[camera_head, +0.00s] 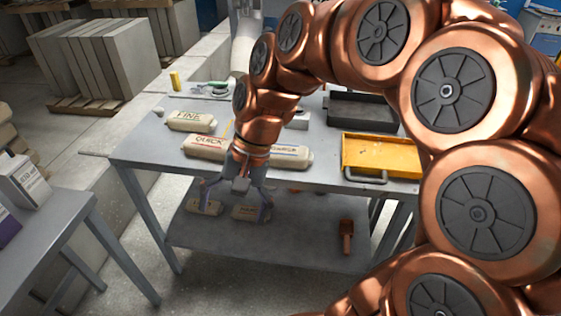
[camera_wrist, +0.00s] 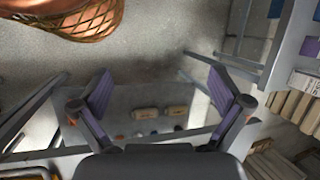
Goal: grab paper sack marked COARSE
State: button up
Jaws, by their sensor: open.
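I cannot read COARSE on any sack. On the table top, one sack (camera_head: 191,121) reads FINE and another (camera_head: 203,148) reads QUICK. A third sack (camera_head: 290,156) is partly behind my arm, its label unreadable. Two smaller sacks lie on the lower shelf, a left one (camera_head: 205,207) and a right one (camera_head: 247,213), their labels too small to read surely. My gripper (camera_head: 235,203) is open and empty in front of the table, its fingers overlapping the lower-shelf sacks in the head view. In the wrist view, two small sacks (camera_wrist: 146,113) (camera_wrist: 175,110) show between the spread fingers (camera_wrist: 160,92).
The grey table (camera_head: 150,150) has a lower shelf (camera_head: 215,235) with a brown-handled tool (camera_head: 346,236). A yellow tray (camera_head: 378,157) and dark tray (camera_head: 362,112) stand on top at right. Another table (camera_head: 40,240) is at lower left. Stacked slabs (camera_head: 95,60) stand behind.

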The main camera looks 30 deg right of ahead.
jog(key=w+d+m+t+y+b, duration=0.25)
jog(key=w+d+m, duration=0.2)
jog(key=w, duration=0.45)
jog(key=m+t+y+b, duration=0.2)
jog(key=m+t+b, duration=0.4)
jog(key=m, duration=0.9)
send_near(282, 149)
jog(key=shift+w+a+f+t+p, duration=0.2)
jog(key=shift+f+t+p, duration=0.1)
jog(key=shift+p, duration=0.1)
jog(key=shift+p+x, duration=0.65)
jog(key=shift+x, duration=3.1)
jog(key=shift+s+a, duration=0.1)
jog(key=shift+s, duration=0.05)
jog(key=c, duration=1.8)
